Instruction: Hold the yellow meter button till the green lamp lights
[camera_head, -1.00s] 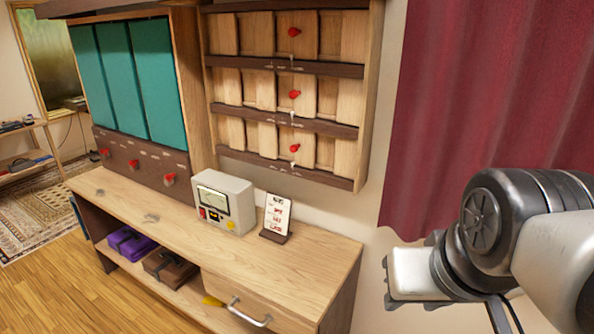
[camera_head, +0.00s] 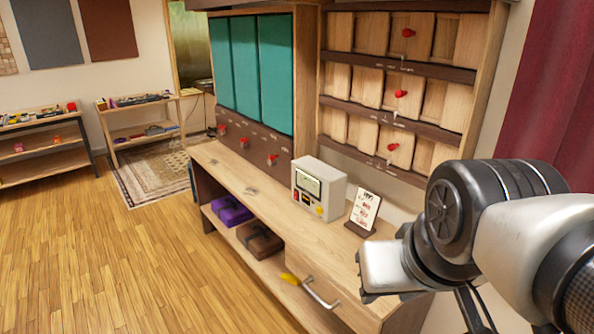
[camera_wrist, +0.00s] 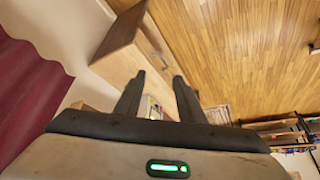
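The meter (camera_head: 318,189) is a pale box with a dial window, standing on the wooden counter (camera_head: 262,205) in the head view. A yellow button (camera_head: 320,211) sits low on the right of its front. A small red part is at the front's left. I cannot make out a lit green lamp on the meter. My gripper (camera_wrist: 159,76) shows two dark fingers spread apart with nothing held between them in the wrist view. In the head view my arm is at the lower right, apart from the meter; its fingers are not clear there.
A card on a stand (camera_head: 363,213) is right of the meter. A drawer with a metal handle (camera_head: 321,293) is below the counter. Wall cubbies hang above. Open floor (camera_head: 120,265) lies left.

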